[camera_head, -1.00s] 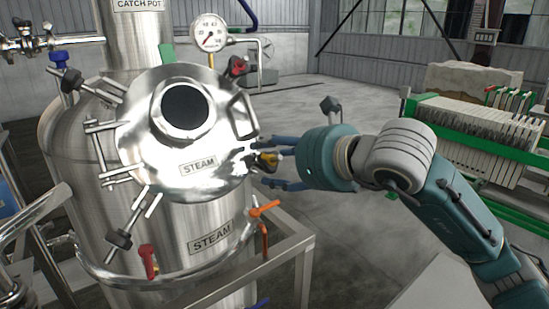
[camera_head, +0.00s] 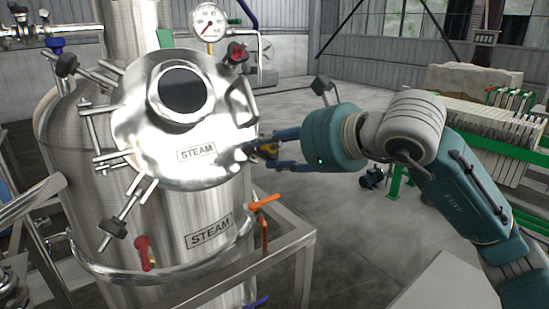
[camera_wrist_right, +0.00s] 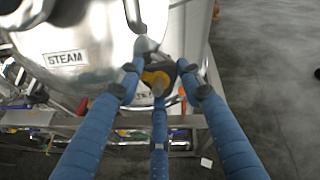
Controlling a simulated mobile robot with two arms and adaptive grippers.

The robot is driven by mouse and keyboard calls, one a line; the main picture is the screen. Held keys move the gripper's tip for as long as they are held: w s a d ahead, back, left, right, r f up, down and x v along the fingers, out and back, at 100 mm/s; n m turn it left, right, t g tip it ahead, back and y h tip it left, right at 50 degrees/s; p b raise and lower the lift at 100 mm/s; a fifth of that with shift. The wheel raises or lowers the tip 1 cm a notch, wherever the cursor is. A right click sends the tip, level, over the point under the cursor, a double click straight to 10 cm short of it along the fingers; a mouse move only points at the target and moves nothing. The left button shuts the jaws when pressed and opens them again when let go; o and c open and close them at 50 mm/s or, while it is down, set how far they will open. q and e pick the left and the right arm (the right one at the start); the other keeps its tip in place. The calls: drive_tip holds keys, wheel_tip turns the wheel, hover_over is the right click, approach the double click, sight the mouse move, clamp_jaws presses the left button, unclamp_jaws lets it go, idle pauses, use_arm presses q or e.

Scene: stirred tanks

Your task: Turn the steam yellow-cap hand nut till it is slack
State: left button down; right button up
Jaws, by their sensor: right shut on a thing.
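The steam tank (camera_head: 180,240) stands at the left in the head view. Its round shiny lid (camera_head: 150,140) bears a STEAM label. The yellow-cap hand nut (camera_head: 269,151) is at the lid's right edge; its yellow cap also shows in the right wrist view (camera_wrist_right: 155,79). My right gripper (camera_head: 266,148) reaches in from the right, its blue fingers shut around this nut. In the wrist view the three fingers (camera_wrist_right: 160,84) surround the cap, and their tips partly hide the nut. My left gripper is not in view.
A red-capped nut (camera_head: 236,53) sits at the lid's upper right. Dark-knobbed nuts (camera_head: 113,228) ring its left side. An orange-handled valve (camera_head: 264,203) is just below my gripper. A metal frame (camera_head: 285,240) surrounds the tank. Open floor lies behind my right arm.

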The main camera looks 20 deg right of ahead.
drive_tip(key=n+b, duration=0.1)
drive_tip(key=n, duration=0.3)
drive_tip(key=shift+d+r+y+b, duration=0.1)
drive_tip(key=shift+r+y+b, duration=0.2)
drive_tip(key=shift+r+b, duration=0.05)
drive_tip(key=n+g, duration=0.1)
drive_tip(key=n, duration=0.4)
drive_tip(key=shift+w+r+b, duration=0.1)
drive_tip(key=shift+b, duration=0.25)
drive_tip(key=n, duration=0.2)
drive_tip(key=shift+n+g, duration=0.4)
drive_tip(key=n, duration=0.3)
drive_tip(key=shift+n, duration=0.3)
drive_tip(key=n+g+p, duration=0.1)
drive_tip(key=n, duration=0.2)
drive_tip(key=shift+n, duration=0.7)
drive_tip(key=shift+f, duration=0.3)
drive_tip(key=o, duration=1.1)
drive_tip(key=shift+o, duration=0.2)
drive_tip(key=shift+s+a, duration=0.2)
